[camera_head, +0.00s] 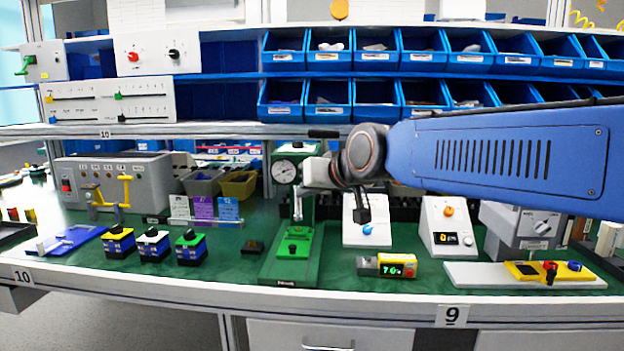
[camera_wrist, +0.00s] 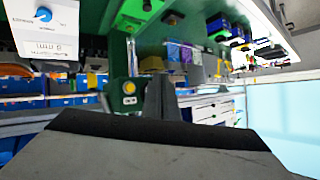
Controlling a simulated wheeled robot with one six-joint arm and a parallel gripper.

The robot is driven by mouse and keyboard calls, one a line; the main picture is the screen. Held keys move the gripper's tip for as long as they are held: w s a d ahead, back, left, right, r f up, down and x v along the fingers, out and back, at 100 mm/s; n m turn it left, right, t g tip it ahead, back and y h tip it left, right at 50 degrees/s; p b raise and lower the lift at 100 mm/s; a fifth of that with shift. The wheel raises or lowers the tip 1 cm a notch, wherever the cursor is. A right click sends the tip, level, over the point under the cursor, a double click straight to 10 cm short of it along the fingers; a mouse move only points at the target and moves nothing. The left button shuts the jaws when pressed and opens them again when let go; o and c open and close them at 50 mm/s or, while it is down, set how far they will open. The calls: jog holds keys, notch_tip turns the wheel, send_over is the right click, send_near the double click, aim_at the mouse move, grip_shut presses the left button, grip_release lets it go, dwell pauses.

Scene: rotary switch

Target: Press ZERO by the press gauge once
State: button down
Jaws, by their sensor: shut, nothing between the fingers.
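The green press (camera_head: 291,255) stands mid-bench with a round dial gauge (camera_head: 284,171) at its top. I cannot read a ZERO label. My gripper fills the lower wrist view.
A white box with a blue knob (camera_head: 367,229) stands behind my gripper. Another white box with a display (camera_head: 450,228) is to its right. A white plate with yellow units (camera_head: 525,275) lies farther right. Blue bins (camera_head: 377,57) line the shelves. Green bench around the small box is clear.

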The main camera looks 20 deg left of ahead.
jog(key=w+a, duration=0.2)
jog(key=w, duration=0.6)
jog(key=shift+w, duration=0.2)
jog(key=shift+w+a, duration=0.1)
jog(key=shift+w, duration=0.1)
dwell(2.0)
jog(key=shift+w+a, duration=0.1)
jog(key=shift+w, duration=0.15)
jog(key=shift+w, duration=0.35)
dwell(0.8)
jog(key=shift+s, duration=0.8)
jog(key=shift+s+d, duration=0.25)
jog(key=shift+s, duration=0.55)
jog(key=shift+s+d, duration=0.2)
jog(key=shift+s, duration=0.65)
jog(key=shift+s+d, duration=0.25)
jog(key=shift+s, duration=0.55)
